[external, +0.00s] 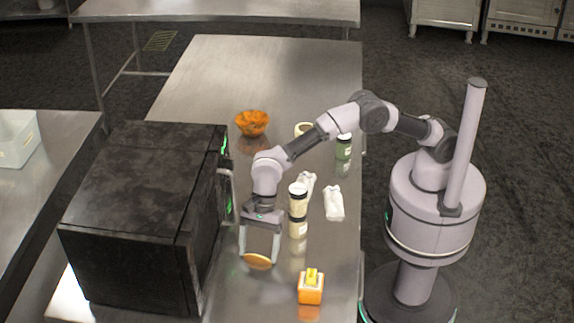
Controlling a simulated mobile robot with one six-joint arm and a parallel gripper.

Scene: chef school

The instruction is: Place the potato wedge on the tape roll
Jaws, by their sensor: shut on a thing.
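My gripper (259,256) points down over the steel table, beside the front of the black oven. It is shut on the potato wedge (258,262), a golden-brown piece between the fingertips. The wedge is low, near the table surface; I cannot tell whether it touches it. A pale cream round thing (303,128), which looks like the tape roll, sits farther back on the table. My arm partly hides it, and my gripper is well in front of it and to its left.
A black oven (140,215) stands close left of my gripper. Two stacked jars (298,205), white wrapped items (334,205) and a green jar (343,147) stand to the right. An orange bowl (252,122) sits at the back, an orange-yellow block (311,290) in front. The far table is clear.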

